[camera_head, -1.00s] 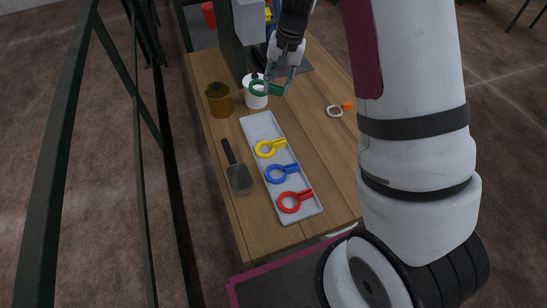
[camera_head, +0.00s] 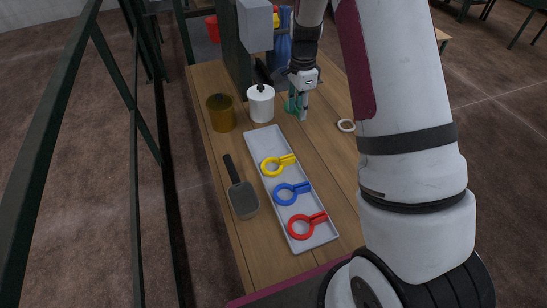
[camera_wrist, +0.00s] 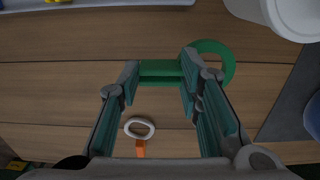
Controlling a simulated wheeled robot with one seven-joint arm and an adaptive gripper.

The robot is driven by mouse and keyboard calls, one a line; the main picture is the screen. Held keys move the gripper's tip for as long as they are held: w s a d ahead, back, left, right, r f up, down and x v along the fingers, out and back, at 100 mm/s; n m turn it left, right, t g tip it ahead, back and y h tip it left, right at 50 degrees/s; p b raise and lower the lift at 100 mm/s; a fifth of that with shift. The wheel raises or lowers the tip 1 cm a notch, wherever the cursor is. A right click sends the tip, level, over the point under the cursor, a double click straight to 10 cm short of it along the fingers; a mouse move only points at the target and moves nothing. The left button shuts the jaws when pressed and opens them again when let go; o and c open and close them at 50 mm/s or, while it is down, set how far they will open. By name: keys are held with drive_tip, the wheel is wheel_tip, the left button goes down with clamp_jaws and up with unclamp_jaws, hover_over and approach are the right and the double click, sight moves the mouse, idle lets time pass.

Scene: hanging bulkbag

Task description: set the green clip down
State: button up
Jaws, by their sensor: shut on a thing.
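The green clip (camera_head: 290,104) is in my gripper (camera_head: 297,110), to the right of the white lidded canister. In the wrist view, the handle of the green clip (camera_wrist: 160,72) lies between the two fingertips of my gripper (camera_wrist: 160,68), and its ring extends to the right. My gripper is shut on the handle. The clip is close over the wooden table; I cannot tell whether it touches the wood. In the head view, the fingers partly hide the clip.
A grey tray (camera_head: 258,146) holds yellow (camera_head: 277,165), blue (camera_head: 291,193) and red (camera_head: 305,226) clips. A white canister (camera_head: 261,106), an amber jar (camera_head: 221,113) and a scoop (camera_head: 241,195) stand or lie nearby. A white ring with an orange tab (camera_wrist: 140,130) lies on bare wood (camera_head: 322,150).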

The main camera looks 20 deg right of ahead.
drive_tip(key=s+a, duration=0.1)
drive_tip(key=a, duration=0.3)
drive_tip(key=s+a+p, duration=0.1)
drive_tip(key=s+a, duration=0.1)
drive_tip(key=a, duration=0.2)
drive_tip(key=s+a+f+p, duration=0.1)
drive_tip(key=s+a, duration=0.1)
drive_tip(key=a, duration=0.2)
drive_tip(key=shift+s+a+f, duration=0.1)
drive_tip(key=shift+s+a, duration=0.05)
drive_tip(key=shift+a, duration=0.1)
drive_tip(key=shift+a+f, duration=0.1)
drive_tip(key=shift+f, duration=1.7)
drive_tip(key=o, duration=0.8)
drive_tip(key=shift+o, duration=0.2)
